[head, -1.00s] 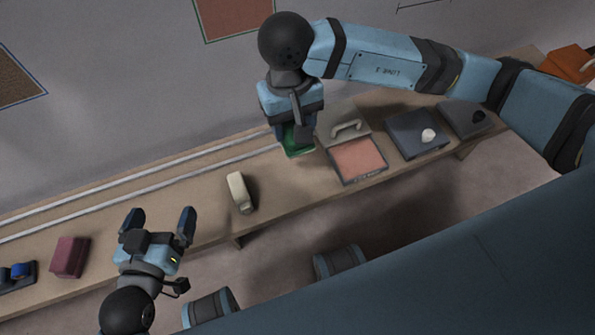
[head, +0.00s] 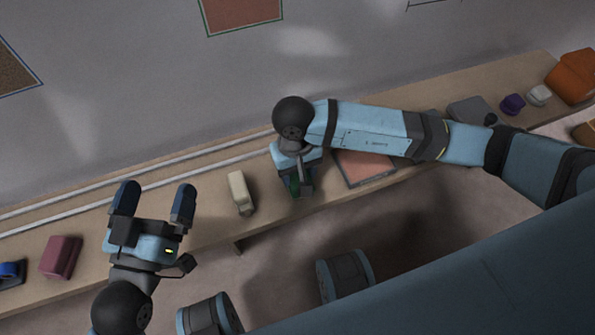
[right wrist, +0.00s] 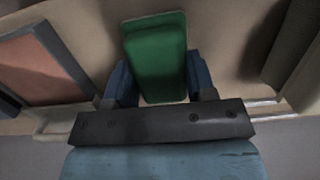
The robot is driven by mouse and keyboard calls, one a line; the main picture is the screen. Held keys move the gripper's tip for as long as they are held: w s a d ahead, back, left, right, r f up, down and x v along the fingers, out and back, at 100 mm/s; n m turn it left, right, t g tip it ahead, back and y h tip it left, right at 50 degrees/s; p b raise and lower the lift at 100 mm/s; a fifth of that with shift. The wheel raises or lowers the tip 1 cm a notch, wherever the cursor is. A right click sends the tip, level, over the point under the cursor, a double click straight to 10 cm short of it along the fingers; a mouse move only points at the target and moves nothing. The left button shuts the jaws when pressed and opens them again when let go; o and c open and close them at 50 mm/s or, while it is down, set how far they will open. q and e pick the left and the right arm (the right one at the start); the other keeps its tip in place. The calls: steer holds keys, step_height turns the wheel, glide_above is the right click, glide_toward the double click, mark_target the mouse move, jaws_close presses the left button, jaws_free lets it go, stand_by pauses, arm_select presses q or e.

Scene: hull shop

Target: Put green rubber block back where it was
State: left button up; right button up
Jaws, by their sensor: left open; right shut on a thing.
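The green rubber block (head: 291,187) is in my right gripper (head: 297,191), over the bench between the cream block and the salmon-topped tray. The gripper and wrist cover most of it in the head view. In the right wrist view the green block (right wrist: 155,58) sits between the two fingers of my right gripper (right wrist: 160,80), which are shut on its sides. I cannot tell whether the block touches the bench. My left gripper (head: 154,200) is open and empty near the bench's front edge, left of the cream block.
The bench (head: 215,216) carries the cream block (head: 240,193), a maroon block (head: 61,257) and the salmon-topped tray (head: 362,168), partly behind my right arm. A grey tray (head: 470,110), purple item (head: 513,104) and orange box (head: 571,77) stand right. Two rails run along the bench's back.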

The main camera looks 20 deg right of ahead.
steer(key=shift+f, duration=0.25)
steer(key=o, duration=0.9)
steer(key=shift+c, duration=0.2)
arm_select(q)
steer(key=shift+r, duration=0.45)
arm_select(e)
steer(key=shift+r, duration=0.1)
